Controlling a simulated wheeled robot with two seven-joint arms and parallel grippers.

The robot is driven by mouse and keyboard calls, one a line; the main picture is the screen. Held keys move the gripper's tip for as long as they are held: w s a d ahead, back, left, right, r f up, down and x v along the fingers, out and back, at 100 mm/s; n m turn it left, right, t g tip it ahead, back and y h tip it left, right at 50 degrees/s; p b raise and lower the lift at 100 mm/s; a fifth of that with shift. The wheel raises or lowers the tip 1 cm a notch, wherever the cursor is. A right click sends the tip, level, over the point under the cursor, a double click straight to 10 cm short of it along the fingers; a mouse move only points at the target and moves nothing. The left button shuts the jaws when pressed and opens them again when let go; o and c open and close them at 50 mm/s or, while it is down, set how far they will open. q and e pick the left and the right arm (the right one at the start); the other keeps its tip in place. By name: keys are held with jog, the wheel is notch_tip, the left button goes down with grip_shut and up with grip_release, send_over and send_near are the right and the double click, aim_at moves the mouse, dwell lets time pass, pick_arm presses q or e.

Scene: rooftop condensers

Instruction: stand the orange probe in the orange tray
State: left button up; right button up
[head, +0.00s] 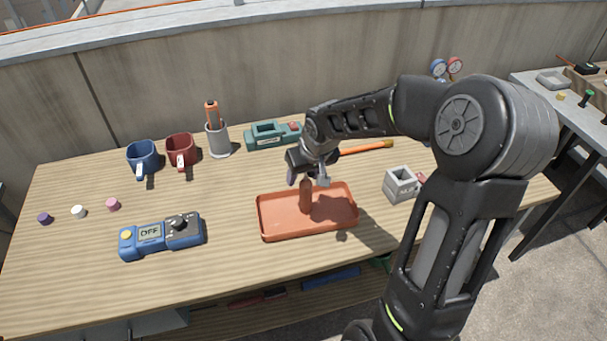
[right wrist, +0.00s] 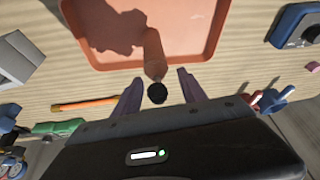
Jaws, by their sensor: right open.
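The orange probe (head: 305,199) stands about upright inside the orange tray (head: 337,213), near the tray's middle. In the right wrist view the probe (right wrist: 154,52) runs from the tray (right wrist: 200,28) up to a dark end. My right gripper (head: 307,178) is above the tray at the probe's upper end. In the right wrist view its fingers (right wrist: 159,80) are spread, one on each side of the dark end, with gaps showing. In the head view the gripper hides the probe's top. My left gripper is not in view.
A blue meter (head: 160,236) lies left of the tray. A grey block (head: 401,184) sits to its right. Behind are a blue mug (head: 143,156), a red mug (head: 180,149), a grey cup (head: 218,140) holding an orange-handled thing, a green case (head: 272,135) and an orange stick (head: 366,148).

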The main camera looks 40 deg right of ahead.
jog(key=v, duration=1.2)
